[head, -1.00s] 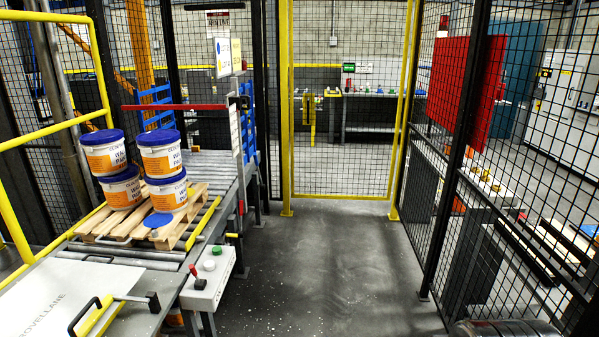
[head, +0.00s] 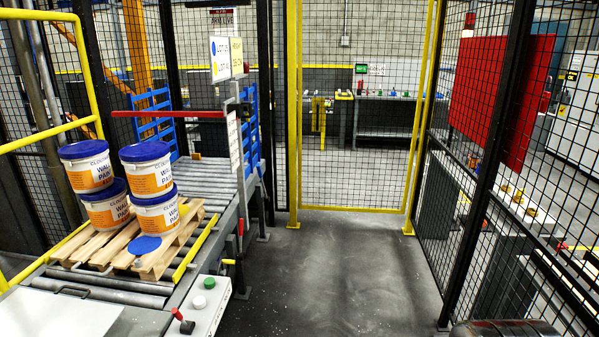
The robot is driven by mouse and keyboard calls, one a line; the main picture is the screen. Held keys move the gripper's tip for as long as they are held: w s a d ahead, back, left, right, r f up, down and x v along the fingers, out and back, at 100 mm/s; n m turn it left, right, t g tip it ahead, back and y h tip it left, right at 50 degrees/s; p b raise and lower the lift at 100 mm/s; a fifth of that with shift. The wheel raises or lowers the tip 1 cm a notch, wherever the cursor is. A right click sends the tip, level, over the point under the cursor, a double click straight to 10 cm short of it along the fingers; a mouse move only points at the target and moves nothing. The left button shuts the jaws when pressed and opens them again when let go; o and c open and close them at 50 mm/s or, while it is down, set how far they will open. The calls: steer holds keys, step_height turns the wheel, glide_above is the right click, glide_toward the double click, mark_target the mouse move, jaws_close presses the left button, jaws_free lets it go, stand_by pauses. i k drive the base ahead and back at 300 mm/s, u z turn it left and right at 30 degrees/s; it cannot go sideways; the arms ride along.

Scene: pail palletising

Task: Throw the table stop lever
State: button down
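I cannot tell from labels which one is the table stop lever. My gripper is not in view, and nothing is seen touching these levers.
A wooden pallet (head: 103,244) on the roller conveyor (head: 201,181) carries several paint pails (head: 151,176) in two stacks and a loose blue lid (head: 144,245). A red bar (head: 168,114) crosses above the rollers. Grey floor (head: 320,270) is clear up to a yellow-framed mesh gate (head: 293,130); mesh fencing lines the right.

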mark_target(241, 256)
steer(key=u, duration=0.2)
steer(key=i, duration=1.45)
steer(key=u, duration=0.55)
steer(key=i, duration=1.85)
steer(key=u, duration=0.35)
